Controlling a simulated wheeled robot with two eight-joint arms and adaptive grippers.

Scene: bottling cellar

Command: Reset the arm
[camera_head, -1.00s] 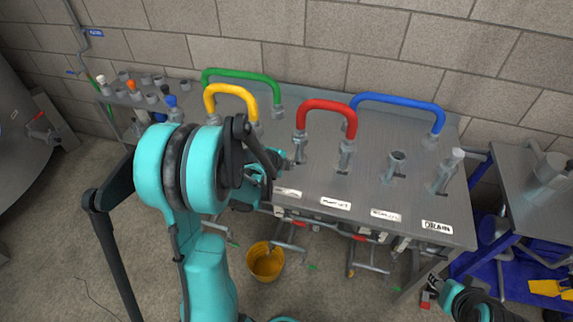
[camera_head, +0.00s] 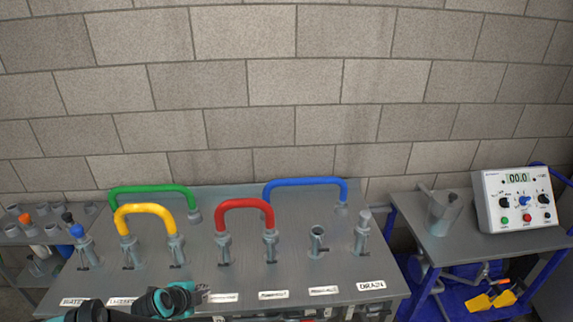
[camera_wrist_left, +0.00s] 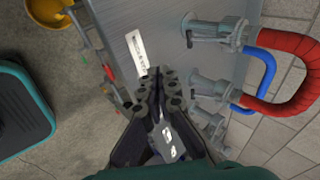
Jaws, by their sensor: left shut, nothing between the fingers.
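My left arm comes in low in the head view. Its gripper (camera_head: 203,293) is at the front edge of the grey metal table (camera_head: 300,270), near the labels. In the left wrist view the dark fingers (camera_wrist_left: 158,82) are together with nothing between them, beside a white label (camera_wrist_left: 136,46) on the table. They are apart from the red hose (camera_wrist_left: 290,75) and its grey fittings. My right gripper is not in view.
Green (camera_head: 150,189), yellow (camera_head: 145,208), red (camera_head: 245,203) and blue (camera_head: 305,182) looped hoses stand on the table. Right of it, a side table holds a metal jug (camera_head: 442,213) and a control box (camera_head: 518,200). A yellow bucket (camera_wrist_left: 50,12) stands on the floor.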

